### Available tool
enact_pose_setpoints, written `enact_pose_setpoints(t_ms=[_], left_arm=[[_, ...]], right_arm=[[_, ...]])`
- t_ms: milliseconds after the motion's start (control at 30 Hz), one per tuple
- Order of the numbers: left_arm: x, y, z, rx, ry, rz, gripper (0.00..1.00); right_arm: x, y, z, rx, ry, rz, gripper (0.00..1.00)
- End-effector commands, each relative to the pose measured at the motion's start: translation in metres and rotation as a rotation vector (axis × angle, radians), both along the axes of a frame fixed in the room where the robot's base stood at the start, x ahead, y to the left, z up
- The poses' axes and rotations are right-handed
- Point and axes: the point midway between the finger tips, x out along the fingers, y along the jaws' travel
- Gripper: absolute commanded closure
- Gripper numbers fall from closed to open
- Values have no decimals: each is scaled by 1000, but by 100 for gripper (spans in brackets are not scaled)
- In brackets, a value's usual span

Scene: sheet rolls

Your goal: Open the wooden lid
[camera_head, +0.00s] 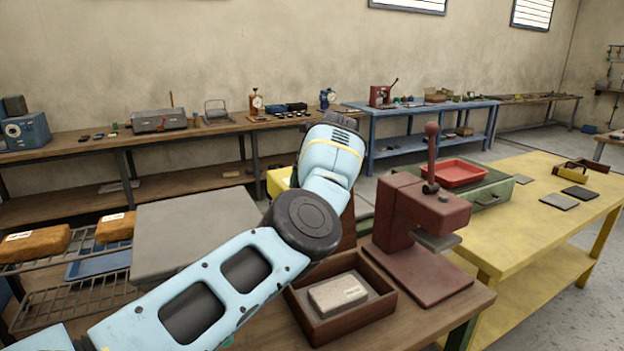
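I cannot make out a wooden lid for certain. A dark reddish-brown wooden box (377,309) stands on the near brown table, open at the top. A pale labelled block (337,293) lies in it. A brown upright surface (348,228) shows partly behind my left arm; I cannot tell what it is. My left arm comes in from the lower left and bends upward in the middle. Its gripper does not show. My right arm and gripper are not in view.
A dark red lever press (421,213) stands right of the box. A grey flat-topped block (180,225) and a wire rack (75,297) are at the left. A yellow table (535,222) holds a green case (497,190) with a red tray (457,173).

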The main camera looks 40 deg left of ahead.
Motion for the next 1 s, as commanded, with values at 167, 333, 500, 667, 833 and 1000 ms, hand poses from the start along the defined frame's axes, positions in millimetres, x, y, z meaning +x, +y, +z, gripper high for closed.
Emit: enact_pose_setpoints(t_ms=[167,333,500,667,833,1000], left_arm=[[0,3,5,11,-9,2,56],[0,3,5,11,-9,2,56],[0,2,4,9,-7,1,2],[0,1,2,6,-4,1,0],[-1,-2,6,4,-4,0,0],[-6,-15,26,4,-8,0,0]], right_arm=[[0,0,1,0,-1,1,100],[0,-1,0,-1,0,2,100],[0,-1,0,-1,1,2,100],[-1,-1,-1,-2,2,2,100],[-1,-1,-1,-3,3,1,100],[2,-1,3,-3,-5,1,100]])
